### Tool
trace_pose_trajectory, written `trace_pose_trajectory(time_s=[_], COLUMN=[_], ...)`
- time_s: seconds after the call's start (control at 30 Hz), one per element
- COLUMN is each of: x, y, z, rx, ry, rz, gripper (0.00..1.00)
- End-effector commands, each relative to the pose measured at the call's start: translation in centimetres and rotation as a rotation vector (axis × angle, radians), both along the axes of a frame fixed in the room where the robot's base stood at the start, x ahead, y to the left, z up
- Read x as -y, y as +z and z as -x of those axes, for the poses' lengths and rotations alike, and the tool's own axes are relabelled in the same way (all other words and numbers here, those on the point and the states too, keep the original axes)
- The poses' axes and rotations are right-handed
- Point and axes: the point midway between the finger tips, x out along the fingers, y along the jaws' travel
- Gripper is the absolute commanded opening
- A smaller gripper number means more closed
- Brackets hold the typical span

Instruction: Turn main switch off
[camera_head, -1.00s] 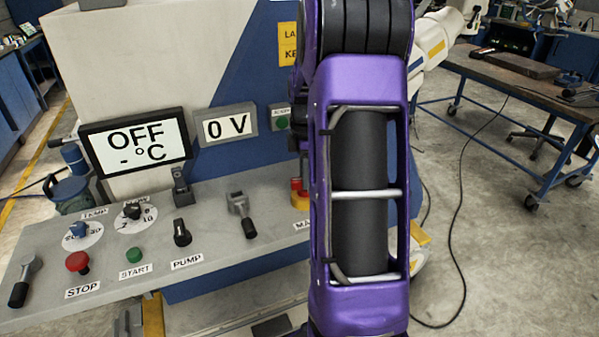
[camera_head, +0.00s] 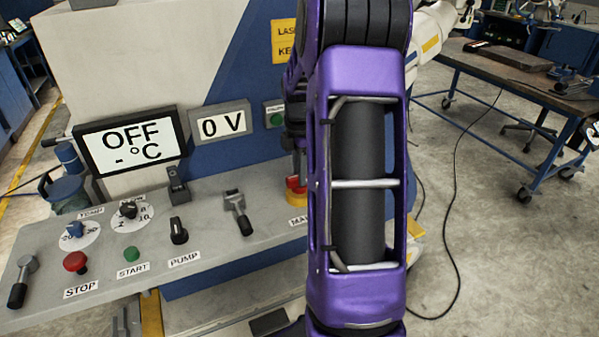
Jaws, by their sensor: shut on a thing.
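The main switch (camera_head: 294,191) is a red knob on a yellow base at the right end of the grey control panel (camera_head: 105,252). Its label below reads only "MA", as my purple arm hides the rest. My gripper (camera_head: 299,173) points down from above and is shut on the red knob. Most of the gripper and the right side of the switch are hidden behind my arm.
The panel also holds a red STOP button (camera_head: 76,262), a green START button (camera_head: 131,255), a PUMP knob (camera_head: 178,231) and a lever (camera_head: 238,213). A workbench (camera_head: 500,70) stands at the right, with open floor before it.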

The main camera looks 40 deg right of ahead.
Motion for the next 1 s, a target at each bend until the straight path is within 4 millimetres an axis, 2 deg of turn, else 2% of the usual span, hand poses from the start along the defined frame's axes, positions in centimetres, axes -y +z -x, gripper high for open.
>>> trace_pose_trajectory(time_s=[0.03,0.17,0.43,0.57,0.77,1.0], x=[0.0,0.0,0.0,0.0,0.0,0.1], y=[0.1,0.1,0.0,0.7,4.3,10.4], z=[-0.1,-0.1,0.0,-0.1,-0.1,-0.1], rx=[0.002,0.002,0.0,0.002,0.004,0.005], ry=[0.005,0.003,0.001,0.001,0.001,0.002], rz=[0.001,0.001,0.001,0.001,0.004,0.004], gripper=[0.33,0.56,0.57,0.57,0.57,0.57])
